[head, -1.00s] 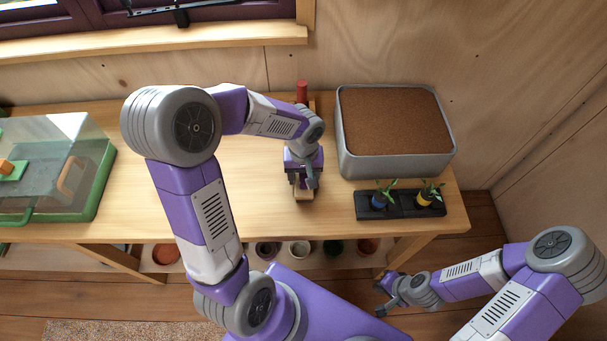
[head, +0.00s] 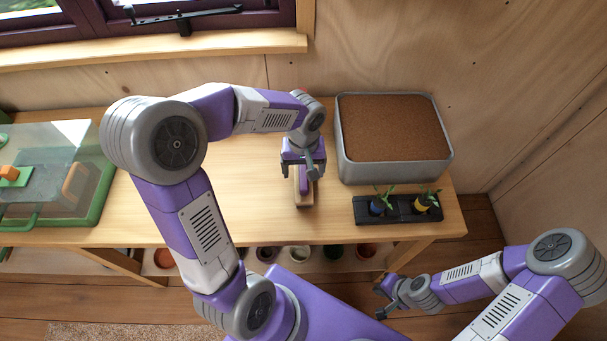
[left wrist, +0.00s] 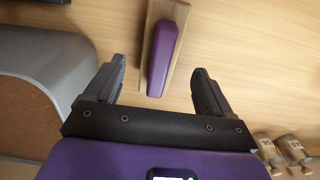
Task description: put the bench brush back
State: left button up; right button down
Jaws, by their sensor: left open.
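The bench brush, a pale wooden block with a purple grip on top, lies on the bench (head: 303,193). It also shows in the left wrist view (left wrist: 164,50). My left gripper (head: 303,169) is open above the brush and hides its far part in the head view. In the left wrist view its two fingers stand apart on either side of the purple grip, with gaps on both sides. My right gripper (head: 388,290) is low in front of the bench, away from the brush. Its jaws are too small to read.
A grey planter of brown soil (head: 395,165) stands right of the brush. A black tray with two seedlings (head: 398,212) is in front of it. A green-based clear box (head: 85,150) is at the left. Small labelled cylinders (left wrist: 293,148) stand near the back. Bench left of the brush is clear.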

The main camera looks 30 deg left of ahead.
aim_at(303, 175)
pick_arm(q)
notch_tip(303, 175, up, 6)
jog(key=shift+f+p, duration=0.2)
jog(key=shift+p, duration=0.35)
